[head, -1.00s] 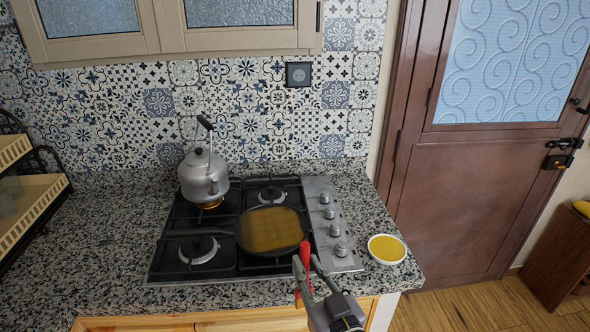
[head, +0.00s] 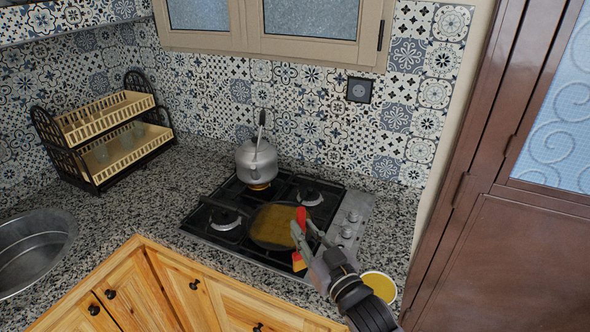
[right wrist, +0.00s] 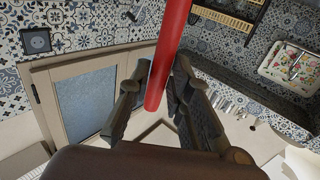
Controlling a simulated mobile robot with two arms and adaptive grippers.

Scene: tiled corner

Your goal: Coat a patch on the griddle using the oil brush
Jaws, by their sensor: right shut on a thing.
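The griddle (head: 271,228) is a dark round pan with a yellowish-brown inside, sitting on the hob with its handle toward the left. The oil brush (head: 301,216) has a red handle and is in my right gripper (head: 308,244). The gripper is shut on it at the griddle's front right edge in the head view; whether the brush touches the griddle cannot be told. In the right wrist view the red handle (right wrist: 169,50) passes between the fingers; the brush's tip is not seen there. A white-rimmed dish of yellow oil (head: 379,286) stands right of the hob, partly behind my right arm.
A grey kettle (head: 256,163) stands on the back left burner. Hob knobs (head: 347,232) line the right side. A dish rack (head: 100,138) and a sink (head: 30,250) are to the left. Granite counter (head: 170,195) between rack and hob is clear.

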